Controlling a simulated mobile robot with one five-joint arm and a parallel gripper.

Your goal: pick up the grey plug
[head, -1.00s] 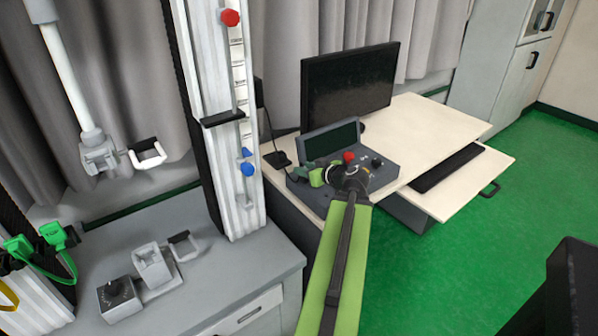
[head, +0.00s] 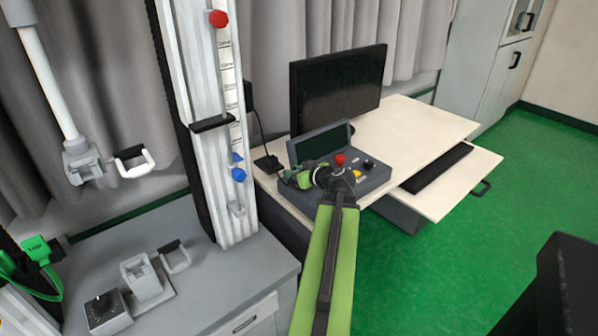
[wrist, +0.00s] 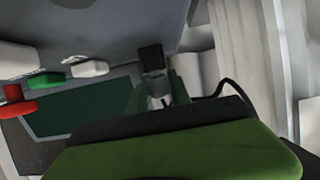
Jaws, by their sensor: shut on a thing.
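The grey plug (wrist: 153,62), a small grey piece with a dark end, shows in the wrist view between the fingers of my gripper (wrist: 156,98). The green jaw in front hides its lower part. In the head view my gripper (head: 296,180) is at the left end of the control console and appears shut. The plug is too small and dark there to make out clearly. I cannot tell whether it touches the console or desk.
The grey console (head: 350,182) with red and yellow buttons stands on the pale desk (head: 425,125), before a black monitor (head: 337,88). The white tower column (head: 208,140) stands left of my gripper. A black cable (wrist: 232,88) runs close by.

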